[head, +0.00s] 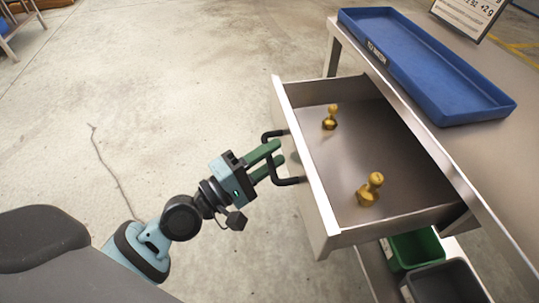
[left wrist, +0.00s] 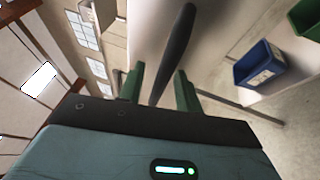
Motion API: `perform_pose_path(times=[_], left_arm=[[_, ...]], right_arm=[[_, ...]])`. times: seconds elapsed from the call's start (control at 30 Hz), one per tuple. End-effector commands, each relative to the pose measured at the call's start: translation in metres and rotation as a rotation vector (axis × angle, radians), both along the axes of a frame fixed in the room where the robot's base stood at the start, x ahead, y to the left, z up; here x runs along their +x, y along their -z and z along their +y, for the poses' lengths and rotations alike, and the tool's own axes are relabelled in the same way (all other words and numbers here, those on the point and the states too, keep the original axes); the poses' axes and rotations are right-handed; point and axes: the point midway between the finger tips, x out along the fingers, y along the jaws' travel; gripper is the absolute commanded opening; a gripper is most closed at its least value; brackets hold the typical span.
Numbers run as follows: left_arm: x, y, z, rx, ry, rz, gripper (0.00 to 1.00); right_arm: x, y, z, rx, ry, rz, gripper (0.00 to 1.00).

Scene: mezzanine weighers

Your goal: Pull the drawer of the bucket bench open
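The bucket bench's drawer (head: 321,207) is pulled well out from under the metal top in the head view. Two brass weights, one farther back (head: 330,118) and one nearer (head: 370,190), stand on its floor. A black bow handle (head: 286,181) is on its front; its bar also shows in the left wrist view (left wrist: 176,45). My left gripper (head: 280,151) is at the handle, its green fingers (left wrist: 160,88) apart on either side of the bar, with visible gaps. The fingers partly hide the bar's middle. My right gripper is not in view.
A blue tray (head: 425,80) lies on the bench top (head: 500,150), with a display panel (head: 470,14) behind it. A green bin (head: 415,248) and a dark bin (head: 445,285) are below.

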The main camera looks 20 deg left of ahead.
Motion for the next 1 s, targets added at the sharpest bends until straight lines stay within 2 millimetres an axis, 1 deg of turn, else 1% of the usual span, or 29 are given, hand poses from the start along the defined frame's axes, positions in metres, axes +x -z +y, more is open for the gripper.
perform_pose_path(times=[0.17,0.4,0.6,0.77,1.0], left_arm=[[-0.012,0.005,0.007,0.004,0.000,0.002,0.34],[-0.042,0.013,0.025,0.005,0.002,0.005,0.34],[-0.059,0.015,0.036,0.004,0.000,0.003,0.34],[-0.065,0.015,0.039,0.001,0.001,0.000,0.34],[-0.066,0.014,0.040,0.000,0.000,0.000,0.34]], right_arm=[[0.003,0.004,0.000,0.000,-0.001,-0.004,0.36],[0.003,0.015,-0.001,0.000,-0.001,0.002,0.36],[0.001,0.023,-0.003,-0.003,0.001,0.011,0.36],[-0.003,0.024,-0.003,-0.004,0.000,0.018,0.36],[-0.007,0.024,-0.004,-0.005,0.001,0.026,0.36]])
